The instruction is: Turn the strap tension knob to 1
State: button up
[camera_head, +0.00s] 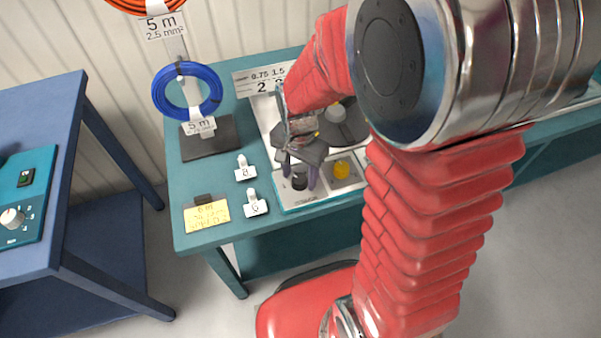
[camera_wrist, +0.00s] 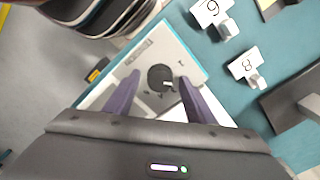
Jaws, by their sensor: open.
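A white dial knob (camera_head: 12,218) with small marks around it sits on a teal panel (camera_head: 38,185) at the left edge of the head view. Its markings are too small to read surely. A dark round knob (camera_wrist: 161,76) sits on a white panel (camera_wrist: 140,55) in the wrist view, and it also shows in the head view (camera_head: 299,181). I cannot tell from lettering which one is the strap tension knob. My gripper (camera_head: 299,174) is open, pointing down at the dark knob. In the wrist view its purple fingers (camera_wrist: 159,80) stand either side of that knob; contact cannot be told.
Number tags 8 (camera_head: 245,170) and 6 (camera_head: 255,206), a yellow note (camera_head: 207,216) and a blue cable reel (camera_head: 187,92) stand left on the teal table (camera_head: 190,238). A gap separates the blue table (camera_head: 55,130).

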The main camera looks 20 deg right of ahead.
jog(key=shift+c, duration=0.5)
jog(key=c, duration=0.9)
jog(key=shift+d, duration=0.15)
jog(key=shift+c, duration=0.2)
jog(key=shift+n, duration=1.5)
jog(key=shift+a+n, duration=0.2)
jog(key=shift+n, duration=2.3)
jog(key=shift+s, duration=0.1)
